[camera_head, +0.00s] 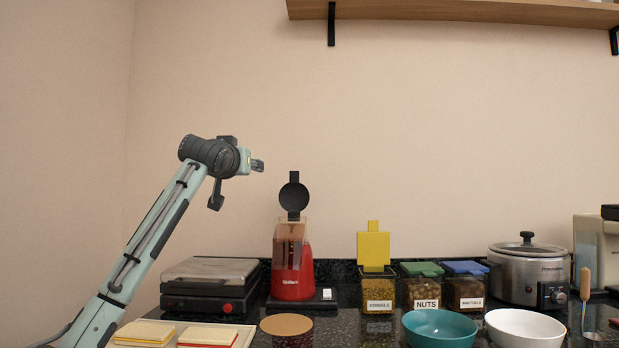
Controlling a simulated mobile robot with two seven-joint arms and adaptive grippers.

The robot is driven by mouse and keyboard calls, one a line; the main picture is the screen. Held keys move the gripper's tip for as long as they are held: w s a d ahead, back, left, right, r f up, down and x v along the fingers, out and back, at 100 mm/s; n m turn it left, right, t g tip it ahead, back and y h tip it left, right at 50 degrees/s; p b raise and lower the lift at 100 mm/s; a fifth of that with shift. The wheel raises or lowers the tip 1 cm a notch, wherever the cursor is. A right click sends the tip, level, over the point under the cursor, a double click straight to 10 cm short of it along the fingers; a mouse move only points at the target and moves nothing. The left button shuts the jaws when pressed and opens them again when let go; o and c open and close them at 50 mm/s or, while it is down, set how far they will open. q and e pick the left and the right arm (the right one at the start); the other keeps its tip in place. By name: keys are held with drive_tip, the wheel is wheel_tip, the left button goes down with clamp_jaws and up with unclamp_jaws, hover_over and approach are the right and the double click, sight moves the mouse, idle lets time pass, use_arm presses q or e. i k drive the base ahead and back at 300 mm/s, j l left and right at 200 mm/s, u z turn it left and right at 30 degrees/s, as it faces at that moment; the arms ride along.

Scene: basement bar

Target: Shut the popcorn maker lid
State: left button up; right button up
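The popcorn maker (292,283) is a red machine with a clear upper chamber. It stands on the dark counter, left of centre. Its round black lid (294,196) stands up above the chamber, open, with a tab at its top. My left gripper (258,165) is in the air to the upper left of the lid, apart from it. It is seen side-on and nothing shows held in it; how far its fingers are open is unclear. My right gripper is out of view.
A low grey-lidded appliance (209,283) stands left of the popcorn maker. Right of it are a kernels jar (377,288) with a raised yellow lid, two shut jars and a slow cooker (528,272). Bowls (440,328) stand in front. A shelf (460,10) hangs above.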

sight(294, 196)
drive_tip(key=i+l, duration=0.2)
drive_tip(key=i, duration=0.2)
drive_tip(key=i+l, duration=0.25)
drive_tip(key=i+j, duration=0.1)
drive_tip(key=i, duration=0.2)
